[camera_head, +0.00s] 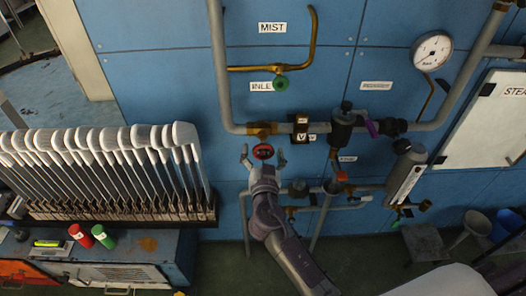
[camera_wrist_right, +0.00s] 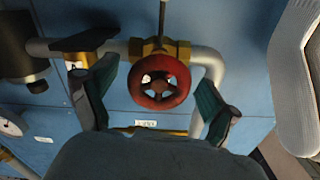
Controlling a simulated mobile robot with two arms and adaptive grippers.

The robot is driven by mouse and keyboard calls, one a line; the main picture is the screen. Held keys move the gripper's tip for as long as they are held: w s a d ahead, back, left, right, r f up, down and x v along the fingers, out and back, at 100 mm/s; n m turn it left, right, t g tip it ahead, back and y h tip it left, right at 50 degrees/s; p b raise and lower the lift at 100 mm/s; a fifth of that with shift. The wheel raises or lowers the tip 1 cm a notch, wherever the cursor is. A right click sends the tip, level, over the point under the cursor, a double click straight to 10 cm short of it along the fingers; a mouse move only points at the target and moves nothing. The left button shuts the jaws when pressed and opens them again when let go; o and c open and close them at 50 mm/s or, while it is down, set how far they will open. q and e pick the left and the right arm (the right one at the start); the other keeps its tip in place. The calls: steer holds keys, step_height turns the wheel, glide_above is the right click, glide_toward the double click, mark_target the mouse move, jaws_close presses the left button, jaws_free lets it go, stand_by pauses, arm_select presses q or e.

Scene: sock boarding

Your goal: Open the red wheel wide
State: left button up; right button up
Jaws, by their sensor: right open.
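The red wheel (camera_head: 263,152) is a small round handwheel on a brass valve in the grey pipe, low on the blue wall panel. It also shows near the middle of the right wrist view (camera_wrist_right: 160,81), with spokes and a dark hub. My right gripper (camera_head: 264,154) is open, with one finger on each side of the red wheel. In the right wrist view its two fingers (camera_wrist_right: 154,103) stand apart from the wheel's rim, with blue gaps showing. Whether the palm touches the wheel is hidden. My left gripper is not in view.
A green wheel (camera_head: 280,83) sits above on a brass pipe. A dark valve with a purple lever (camera_head: 372,128) and a pressure gauge (camera_head: 432,51) are to the right. A rack of white sock boards (camera_head: 100,170) stands close on the left.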

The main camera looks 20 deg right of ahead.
steer(key=c, duration=1.2)
steer(key=shift+o, duration=0.2)
steer(key=shift+f+n, duration=0.1)
steer(key=shift+n, duration=0.2)
